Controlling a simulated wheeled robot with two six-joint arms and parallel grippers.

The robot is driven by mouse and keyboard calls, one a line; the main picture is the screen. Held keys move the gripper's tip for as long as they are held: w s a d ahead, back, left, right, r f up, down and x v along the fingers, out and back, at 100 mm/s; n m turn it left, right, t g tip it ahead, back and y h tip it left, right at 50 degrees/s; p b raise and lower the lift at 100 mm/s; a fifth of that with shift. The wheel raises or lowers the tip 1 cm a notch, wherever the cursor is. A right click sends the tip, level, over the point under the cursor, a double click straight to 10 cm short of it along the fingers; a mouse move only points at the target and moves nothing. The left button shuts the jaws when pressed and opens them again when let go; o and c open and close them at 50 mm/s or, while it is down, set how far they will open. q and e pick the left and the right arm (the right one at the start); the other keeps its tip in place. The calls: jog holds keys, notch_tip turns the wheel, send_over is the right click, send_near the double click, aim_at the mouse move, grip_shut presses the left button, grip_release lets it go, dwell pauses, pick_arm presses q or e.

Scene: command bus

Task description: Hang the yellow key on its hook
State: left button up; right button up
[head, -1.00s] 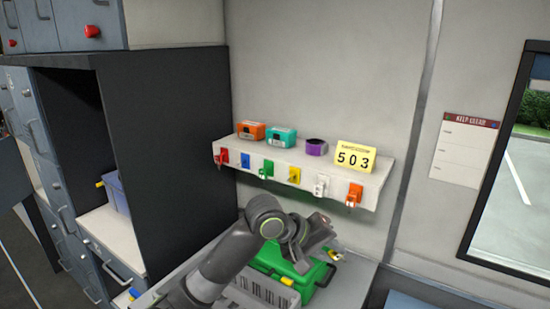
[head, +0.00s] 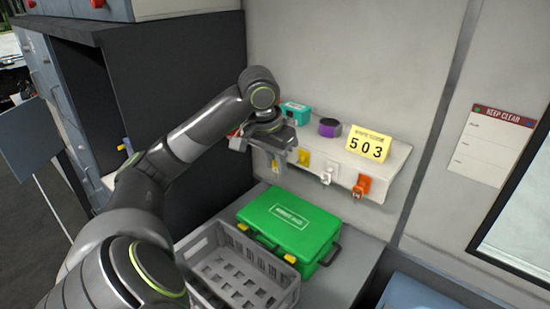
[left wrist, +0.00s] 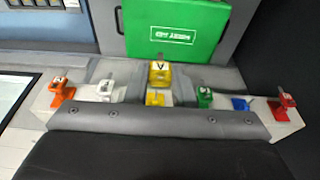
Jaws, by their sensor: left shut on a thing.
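My left gripper (head: 284,160) is in front of the key shelf (head: 388,160), at the level of its hooks. In the left wrist view my gripper (left wrist: 158,86) is shut on the yellow key (left wrist: 158,72), a yellow tag with a dark mark. The yellow hook plate (left wrist: 155,99) lines up closely with the key there; I cannot tell whether they touch. The yellow plate also shows in the head view (head: 304,158), just right of my gripper, where the held key is hidden. My right gripper is out of view.
Neighbouring hooks are white (left wrist: 104,90) and green (left wrist: 205,97). A teal box (head: 296,112), a purple roll (head: 329,127) and a 503 sign (head: 369,143) stand on the shelf. A green case (head: 290,225) and a grey crate (head: 240,275) sit below.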

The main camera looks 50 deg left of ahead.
pick_arm(q)
jog(key=w+f, duration=0.4)
jog(key=w, duration=0.2)
jog(key=shift+a, duration=0.35)
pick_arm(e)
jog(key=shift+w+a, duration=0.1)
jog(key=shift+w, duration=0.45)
pick_arm(q)
jog(key=shift+w+a+f, duration=0.1)
jog(key=shift+w, duration=0.45)
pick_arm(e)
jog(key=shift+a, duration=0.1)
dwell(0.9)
pick_arm(q)
jog(key=o, duration=0.9)
